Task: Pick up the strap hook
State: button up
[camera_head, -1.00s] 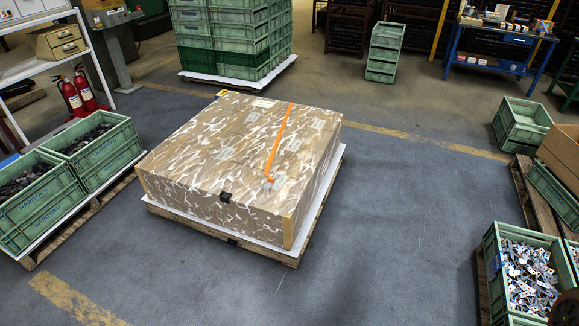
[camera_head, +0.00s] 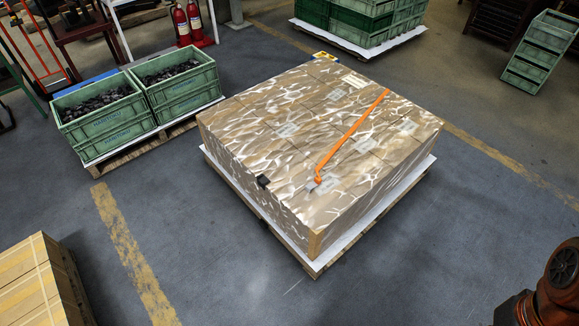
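An orange strap-like piece (camera_head: 352,136) lies diagonally across the top of a large wrapped stack of boxes (camera_head: 290,135). Its near end, by a pale label, is thicker and looks bent; I cannot tell whether this end is the strap hook. A small black piece (camera_head: 263,181) sits on the stack's near top edge. My gripper is not in view. An orange and black part, likely of my arm, shows at the lower right corner, well apart from the stack.
The stack stands on a pallet with a white sheet (camera_head: 420,172). Green crates of dark parts (camera_head: 105,128) stand on a pallet at left. Cartons (camera_head: 38,285) are at the lower left. Green crates (camera_head: 540,52) stand at the upper right. Floor in front is clear.

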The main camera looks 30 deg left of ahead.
aim_at(317, 181)
jog(key=u, duration=1)
jog(key=i, duration=1)
jog(key=u, duration=0.95)
